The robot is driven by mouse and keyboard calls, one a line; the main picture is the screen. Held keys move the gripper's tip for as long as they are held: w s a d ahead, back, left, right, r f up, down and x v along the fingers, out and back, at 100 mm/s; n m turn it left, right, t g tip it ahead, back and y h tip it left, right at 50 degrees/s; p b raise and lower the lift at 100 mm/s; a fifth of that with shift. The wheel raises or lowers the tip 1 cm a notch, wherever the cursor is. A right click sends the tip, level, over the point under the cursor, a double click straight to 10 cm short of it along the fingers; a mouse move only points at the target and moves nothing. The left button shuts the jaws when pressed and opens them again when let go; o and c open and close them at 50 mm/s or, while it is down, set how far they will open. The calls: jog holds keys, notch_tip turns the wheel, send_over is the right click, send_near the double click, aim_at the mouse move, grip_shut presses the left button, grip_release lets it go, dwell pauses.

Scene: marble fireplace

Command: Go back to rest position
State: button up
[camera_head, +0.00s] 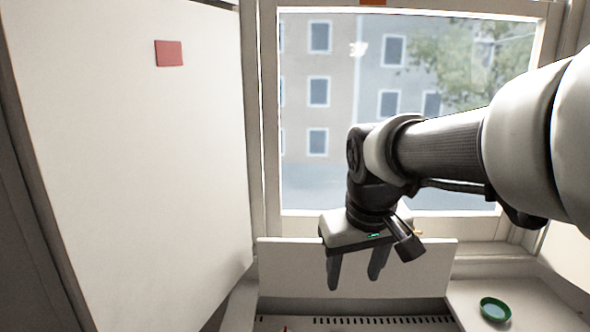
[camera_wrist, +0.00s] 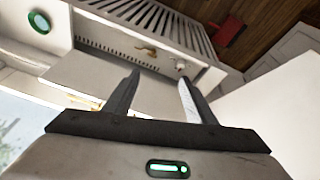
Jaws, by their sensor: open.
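My gripper (camera_head: 354,284) hangs from my arm in front of the window in the head view, with its fingers pointing down. In the wrist view my gripper (camera_wrist: 160,88) has its two fingers apart, with nothing between them. It is above a white panel (camera_head: 275,268) that stands below the window sill, and appears to touch nothing. The far ends of the fingers are in plain view.
A green round dish (camera_head: 495,309) sits on the white ledge (camera_head: 530,296) at the lower right. A large white panel (camera_head: 140,170) with a red patch (camera_head: 169,53) fills the left. A window (camera_head: 330,180) is behind my arm. A slotted white unit (camera_wrist: 150,18) shows in the wrist view.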

jog(key=s+d+m+t, duration=0.2)
jog(key=s+d+m, duration=0.15)
jog(key=s, duration=0.95)
notch_tip(320, 180, up, 20)
jog(key=p, duration=2)
jog(key=shift+d+n, duration=0.15)
jog(key=shift+n, duration=0.3)
